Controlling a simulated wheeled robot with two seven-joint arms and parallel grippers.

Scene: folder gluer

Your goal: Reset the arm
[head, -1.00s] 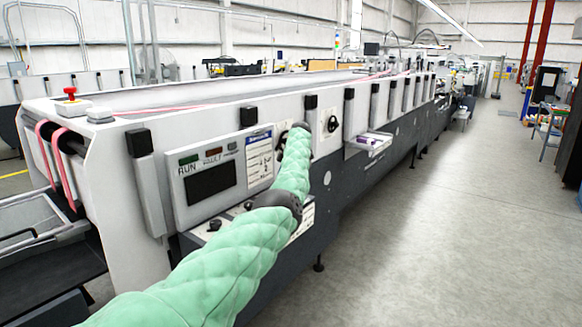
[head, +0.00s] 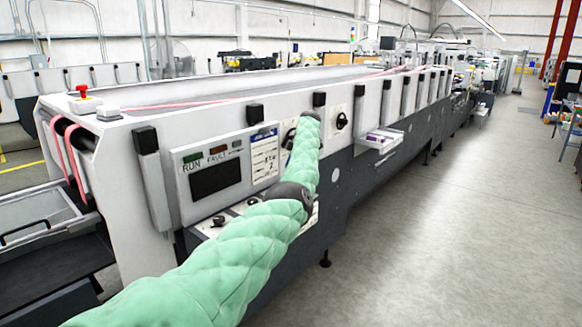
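My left arm (head: 235,255), in a quilted green sleeve with a dark grey joint band, reaches in from the lower left toward the side of the folder gluer. Its far end (head: 311,122) stands in front of the machine's side panel, partly over a dark rotary knob (head: 289,138). I cannot tell whether it touches the panel. My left gripper is hidden behind the end of the sleeve, so its fingers do not show. My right arm and gripper are not in view.
The long white and grey folder gluer (head: 215,115) runs into the distance. Its side has a control panel (head: 213,175), a second rotary knob (head: 341,121) and a small shelf (head: 378,141). A red emergency button (head: 83,91) is on top. Open grey floor (head: 455,220) lies to the right.

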